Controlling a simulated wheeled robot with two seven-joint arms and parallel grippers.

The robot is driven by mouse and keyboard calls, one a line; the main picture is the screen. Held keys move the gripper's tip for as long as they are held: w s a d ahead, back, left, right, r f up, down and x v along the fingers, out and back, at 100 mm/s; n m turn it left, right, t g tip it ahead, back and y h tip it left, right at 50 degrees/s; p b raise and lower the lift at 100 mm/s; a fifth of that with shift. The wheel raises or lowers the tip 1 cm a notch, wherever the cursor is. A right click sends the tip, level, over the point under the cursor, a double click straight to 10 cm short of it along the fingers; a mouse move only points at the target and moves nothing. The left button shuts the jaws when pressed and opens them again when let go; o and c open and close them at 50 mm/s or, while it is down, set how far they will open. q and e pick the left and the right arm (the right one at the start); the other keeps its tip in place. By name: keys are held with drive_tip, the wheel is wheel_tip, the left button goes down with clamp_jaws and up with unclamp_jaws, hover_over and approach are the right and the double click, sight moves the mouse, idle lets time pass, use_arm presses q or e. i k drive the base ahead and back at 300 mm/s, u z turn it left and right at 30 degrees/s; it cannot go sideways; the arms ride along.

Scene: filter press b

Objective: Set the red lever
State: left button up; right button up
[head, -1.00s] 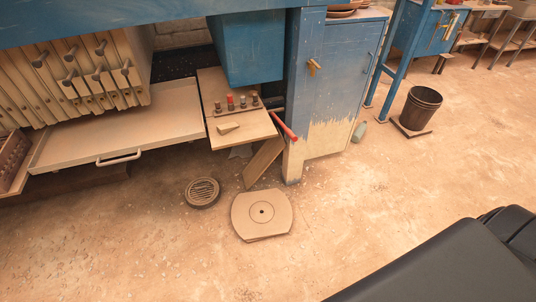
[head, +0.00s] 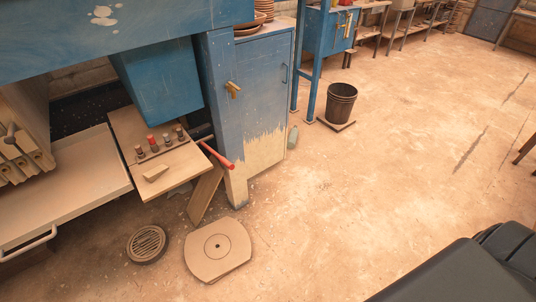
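The red lever (head: 219,156) sticks out beside the blue post at the press's right end. Its red handle slopes down to the right, and its dark shaft runs back beside the small wooden shelf. Neither of my grippers shows in the head view. A dark part at the lower right looks like my own body. Nothing is seen touching the lever.
A wooden shelf (head: 185,171) with several small knobs stands left of the lever. A blue cabinet (head: 262,90) is behind it. A round plate (head: 217,250) and a drain grate (head: 147,244) lie on the floor. A dark bucket (head: 340,103) stands farther back. Floor at right is clear.

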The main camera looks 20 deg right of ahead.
sight(229, 165)
drive_tip(key=z, duration=0.45)
drive_tip(key=i, duration=1.3)
drive_tip(key=u, duration=0.55)
